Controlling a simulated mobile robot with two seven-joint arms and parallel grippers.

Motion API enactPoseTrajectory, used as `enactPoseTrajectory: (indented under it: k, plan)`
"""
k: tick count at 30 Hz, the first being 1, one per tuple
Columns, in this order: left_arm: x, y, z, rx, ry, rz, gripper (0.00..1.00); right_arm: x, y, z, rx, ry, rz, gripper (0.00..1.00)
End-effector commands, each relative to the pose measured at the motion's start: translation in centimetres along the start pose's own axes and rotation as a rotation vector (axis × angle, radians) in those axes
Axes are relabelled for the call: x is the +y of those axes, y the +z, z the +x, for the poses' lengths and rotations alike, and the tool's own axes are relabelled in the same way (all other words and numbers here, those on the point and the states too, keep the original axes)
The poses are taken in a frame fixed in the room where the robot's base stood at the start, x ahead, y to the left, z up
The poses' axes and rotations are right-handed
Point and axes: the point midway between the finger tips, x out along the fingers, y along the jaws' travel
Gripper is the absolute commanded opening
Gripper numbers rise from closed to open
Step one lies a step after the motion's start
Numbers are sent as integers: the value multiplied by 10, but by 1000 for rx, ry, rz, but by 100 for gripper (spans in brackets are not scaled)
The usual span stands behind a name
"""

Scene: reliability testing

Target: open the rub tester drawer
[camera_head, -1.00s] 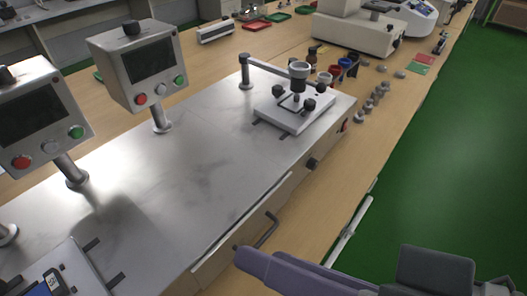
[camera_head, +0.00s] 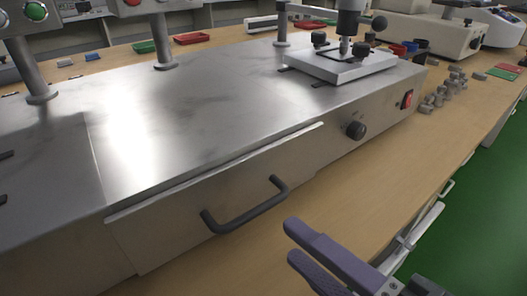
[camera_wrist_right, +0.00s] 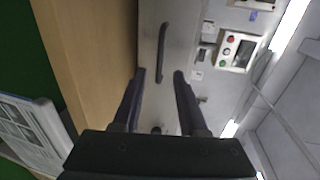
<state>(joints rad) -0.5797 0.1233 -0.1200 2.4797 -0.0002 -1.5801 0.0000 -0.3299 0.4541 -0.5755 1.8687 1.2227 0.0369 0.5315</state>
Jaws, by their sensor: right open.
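The rub tester (camera_head: 200,110) is a long metal-topped machine on the wooden bench. Its drawer front (camera_head: 165,230) is flush-looking in the head view, with a dark bar handle (camera_head: 245,208) across it. The handle also shows in the right wrist view (camera_wrist_right: 162,50), upright in the picture and ahead of the fingers. My right gripper (camera_head: 300,247) has purple-grey fingers, open and empty. It is to the right of the handle and apart from it in the head view. Both fingers show in the right wrist view (camera_wrist_right: 156,92). My left gripper is not in view.
A black knob (camera_head: 355,130) and a red switch (camera_head: 407,99) are on the machine's front, right of the drawer. A white platform with clamps (camera_head: 340,65) stands on top. Small metal weights (camera_head: 435,98) lie on the bench at right. Bare bench (camera_head: 350,205) lies before the drawer.

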Motion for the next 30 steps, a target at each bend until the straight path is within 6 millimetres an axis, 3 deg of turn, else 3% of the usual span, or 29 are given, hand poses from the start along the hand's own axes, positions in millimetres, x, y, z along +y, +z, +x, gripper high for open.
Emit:
enactPoseTrajectory:
  k: [6, 10, 22, 30]
  plan:
    - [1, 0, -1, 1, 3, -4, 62, -1, 0, 44, 0, -3, 0, 42]
    - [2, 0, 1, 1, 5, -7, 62, 0, 0, 61, -1, -2, -1, 42]
    - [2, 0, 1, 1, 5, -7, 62, 0, 1, 71, -2, 1, -3, 42]
    - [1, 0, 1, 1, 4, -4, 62, 0, 1, 71, -2, 1, -3, 13]
